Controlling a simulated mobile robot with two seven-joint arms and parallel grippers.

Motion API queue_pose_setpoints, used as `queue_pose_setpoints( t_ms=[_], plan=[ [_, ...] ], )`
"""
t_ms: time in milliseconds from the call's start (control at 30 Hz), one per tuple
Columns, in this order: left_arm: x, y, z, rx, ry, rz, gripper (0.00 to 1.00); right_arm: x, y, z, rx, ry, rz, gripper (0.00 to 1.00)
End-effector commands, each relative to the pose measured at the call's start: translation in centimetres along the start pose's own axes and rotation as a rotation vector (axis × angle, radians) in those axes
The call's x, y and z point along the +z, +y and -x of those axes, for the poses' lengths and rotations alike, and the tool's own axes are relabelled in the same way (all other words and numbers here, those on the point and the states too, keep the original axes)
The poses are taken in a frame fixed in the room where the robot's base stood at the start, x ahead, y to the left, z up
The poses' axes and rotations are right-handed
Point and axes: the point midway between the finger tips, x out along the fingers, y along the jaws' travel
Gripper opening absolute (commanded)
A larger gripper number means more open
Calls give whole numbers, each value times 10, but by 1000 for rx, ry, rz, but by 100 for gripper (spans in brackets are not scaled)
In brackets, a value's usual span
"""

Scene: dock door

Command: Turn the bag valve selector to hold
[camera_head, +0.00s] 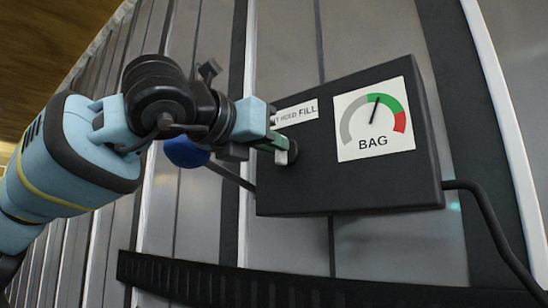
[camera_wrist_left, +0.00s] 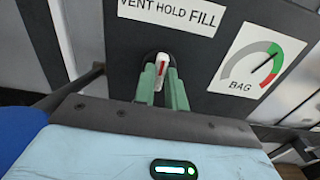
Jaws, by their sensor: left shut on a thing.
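The bag valve selector (camera_wrist_left: 162,64) is a small white lever with a red mark on the front of a black box (camera_head: 330,185). In the left wrist view it stands close to upright below the label "VENT HOLD FILL" (camera_wrist_left: 172,14). My left gripper (camera_wrist_left: 162,88) has its green fingers on both sides of the lever and is shut on it. In the head view the gripper (camera_head: 287,150) is at the box's left side and partly hides the selector and the label (camera_head: 297,113). I cannot tell exactly which word the lever points to. My right gripper is not in view.
The BAG gauge (camera_head: 374,118) on the box has its needle in the green. A black cable (camera_head: 490,215) leaves the box on the right. A blue rounded thing (camera_head: 185,152) shows behind my left wrist. Ribbed metal wall and a dark rail (camera_head: 300,297) lie behind and below.

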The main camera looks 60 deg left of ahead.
Motion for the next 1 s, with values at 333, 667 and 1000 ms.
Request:
queue_pose_setpoints(
  t_ms=[333,667,1000],
  plan=[
    [0,0,0,1,2,28,0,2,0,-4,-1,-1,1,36],
    [0,0,0,1,2,26,27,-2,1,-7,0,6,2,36],
    [0,0,1,0,1,26,35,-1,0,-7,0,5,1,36]
  ],
)
